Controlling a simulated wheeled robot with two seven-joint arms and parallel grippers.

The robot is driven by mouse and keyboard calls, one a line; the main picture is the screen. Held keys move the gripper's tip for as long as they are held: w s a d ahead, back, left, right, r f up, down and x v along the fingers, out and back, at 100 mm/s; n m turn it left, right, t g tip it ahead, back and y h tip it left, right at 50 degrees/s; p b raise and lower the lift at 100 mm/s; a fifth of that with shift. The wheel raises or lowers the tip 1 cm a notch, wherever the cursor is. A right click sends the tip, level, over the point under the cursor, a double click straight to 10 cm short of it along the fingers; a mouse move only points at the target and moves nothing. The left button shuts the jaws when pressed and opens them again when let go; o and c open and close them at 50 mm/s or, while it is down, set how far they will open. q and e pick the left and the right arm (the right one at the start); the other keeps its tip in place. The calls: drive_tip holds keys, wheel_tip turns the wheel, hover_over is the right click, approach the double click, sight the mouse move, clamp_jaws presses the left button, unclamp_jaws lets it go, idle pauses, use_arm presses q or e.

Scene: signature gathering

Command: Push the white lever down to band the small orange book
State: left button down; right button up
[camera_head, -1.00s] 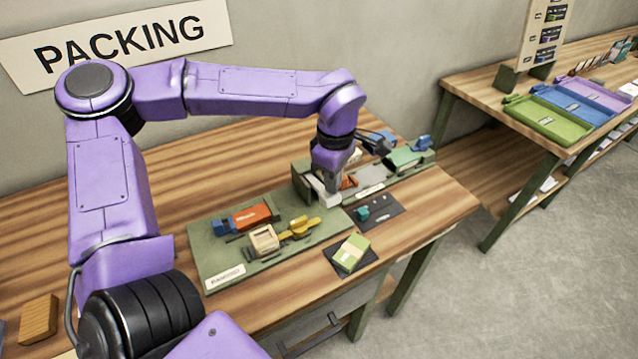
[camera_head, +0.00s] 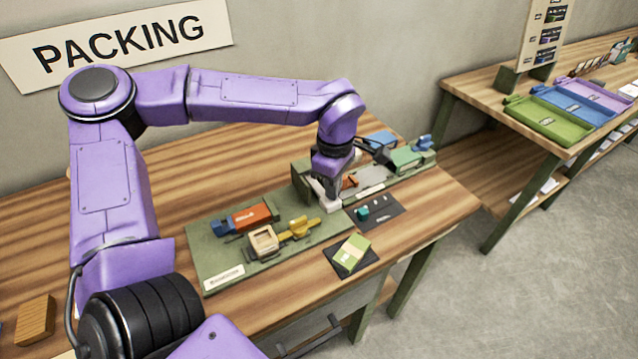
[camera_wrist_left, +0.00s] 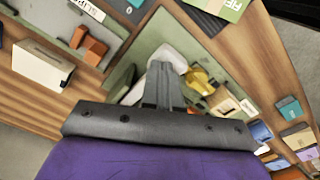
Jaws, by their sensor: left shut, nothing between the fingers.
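In the head view the gripper mostly covers the lever. My right gripper is out of view.
The green board (camera_head: 215,262) holds a red-orange and blue tool (camera_head: 250,218), a beige block (camera_head: 264,240) and a yellow tool (camera_head: 300,230). A green book (camera_head: 351,252) lies on a dark mat near the front edge. A dark pad (camera_head: 385,213) holds small items.

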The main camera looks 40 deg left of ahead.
use_arm(q)
drive_tip(key=shift+f+b, duration=0.7)
drive_tip(key=shift+f, duration=1.15)
drive_tip(key=shift+r, duration=0.1)
wheel_tip(320, 180, up, 9)
drive_tip(key=p, duration=1.1)
idle(0.5)
